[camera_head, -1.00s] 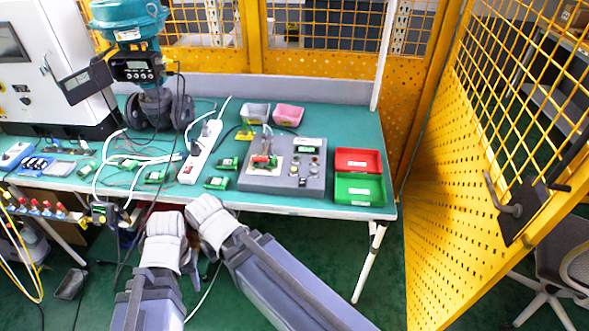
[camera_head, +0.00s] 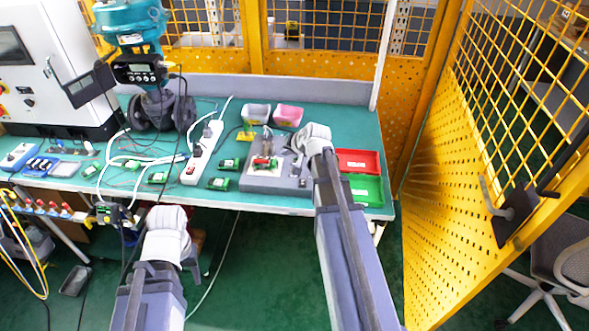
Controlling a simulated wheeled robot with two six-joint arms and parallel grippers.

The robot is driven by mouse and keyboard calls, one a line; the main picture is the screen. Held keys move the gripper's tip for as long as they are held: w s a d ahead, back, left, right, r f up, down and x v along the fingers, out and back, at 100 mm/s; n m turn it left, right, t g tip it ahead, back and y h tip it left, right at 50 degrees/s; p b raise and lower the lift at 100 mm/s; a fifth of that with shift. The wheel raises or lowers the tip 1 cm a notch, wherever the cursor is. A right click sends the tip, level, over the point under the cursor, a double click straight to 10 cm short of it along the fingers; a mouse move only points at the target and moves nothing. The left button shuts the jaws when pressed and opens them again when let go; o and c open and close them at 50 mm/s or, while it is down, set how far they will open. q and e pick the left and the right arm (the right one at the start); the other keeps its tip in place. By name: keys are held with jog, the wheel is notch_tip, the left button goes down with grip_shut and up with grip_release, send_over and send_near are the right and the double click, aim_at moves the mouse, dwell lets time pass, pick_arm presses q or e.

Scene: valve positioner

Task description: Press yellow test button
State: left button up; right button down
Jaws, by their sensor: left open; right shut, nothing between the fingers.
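My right gripper (camera_head: 297,155) is shut and empty over the right part of this box. It and its white wrist hide most of the controls there. I cannot make out the yellow test button; it is hidden or too small to tell. Whether the fingertips touch the box cannot be told. My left gripper (camera_head: 167,214) is open and empty, low in front of the bench's front edge, away from the box.
A red bin (camera_head: 360,160) and a green bin (camera_head: 365,189) stand right of the box, close to my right arm. A white power strip (camera_head: 201,153) and cables lie left. A yellow fence (camera_head: 450,170) borders the right.

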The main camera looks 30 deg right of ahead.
jog(key=d, duration=0.2)
jog(key=d+r+m, duration=0.1)
jog(key=shift+w+d+t, duration=0.3)
jog(key=shift+w+d, duration=0.05)
notch_tip(320, 180, down, 9)
jog(key=b, duration=0.8)
jog(key=shift+r+b, duration=0.1)
jog(key=shift+b, duration=0.25)
dwell(1.5)
jog(key=shift+f+b, duration=0.4)
jog(key=shift+f+b, duration=0.35)
jog(key=shift+b, duration=0.05)
dwell(0.5)
jog(key=shift+r, duration=0.1)
jog(key=shift+r+p, duration=0.7)
jog(key=shift+p, duration=0.1)
